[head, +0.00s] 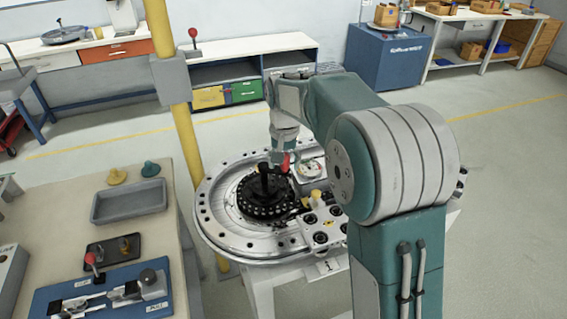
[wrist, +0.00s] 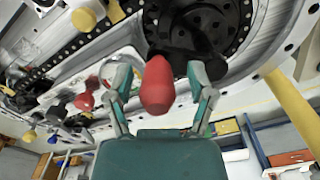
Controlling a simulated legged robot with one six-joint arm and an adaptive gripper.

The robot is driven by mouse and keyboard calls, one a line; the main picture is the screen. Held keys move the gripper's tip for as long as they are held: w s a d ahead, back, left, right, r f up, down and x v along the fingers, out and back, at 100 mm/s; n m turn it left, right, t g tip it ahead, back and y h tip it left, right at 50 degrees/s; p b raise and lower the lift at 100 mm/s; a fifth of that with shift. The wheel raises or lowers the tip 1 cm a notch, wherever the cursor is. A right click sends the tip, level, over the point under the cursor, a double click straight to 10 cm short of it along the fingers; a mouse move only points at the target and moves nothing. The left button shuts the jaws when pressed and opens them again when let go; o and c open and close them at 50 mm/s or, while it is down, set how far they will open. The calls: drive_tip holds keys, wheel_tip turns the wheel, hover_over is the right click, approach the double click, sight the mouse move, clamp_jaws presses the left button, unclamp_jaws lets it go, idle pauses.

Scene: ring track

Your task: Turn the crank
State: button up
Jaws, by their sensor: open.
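In the wrist view the red handle (wrist: 157,86) stands between the two fingers of my gripper (wrist: 160,77). The gripper is open, with a finger on each side of the handle and visible gaps. The black crank arm (wrist: 185,55) runs behind the handle. In the head view my arm comes down over the crank from the right and partly hides the gripper.
A yellow post (head: 188,140) with a bracket and a red-knobbed lever (head: 193,38) rises beside the ring's left edge. A panel with black knobs (head: 322,222) sits at the ring's front right. A workbench with a grey tray (head: 130,203) is at left. Open floor lies behind.

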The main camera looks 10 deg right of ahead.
wheel_tip(320, 180, up, 11)
drive_tip(key=shift+w+r, duration=0.1)
drive_tip(key=shift+r, duration=0.25)
drive_tip(key=shift+s+r, duration=0.15)
drive_tip(key=shift+s, duration=0.15)
drive_tip(key=s+d+f+n+t, duration=0.1)
drive_tip(key=s+d+t, duration=0.1)
drive_tip(key=s, duration=0.7)
drive_tip(key=s+d+f+n+t, duration=0.1)
drive_tip(key=s+d+f, duration=0.1)
drive_tip(key=s, duration=0.8)
drive_tip(key=s+d+f+t, duration=0.2)
drive_tip(key=s, duration=0.7)
drive_tip(key=shift+s+d+n+t, duration=0.25)
drive_tip(key=shift+s+n+t, duration=0.05)
drive_tip(key=shift+s+n, duration=0.1)
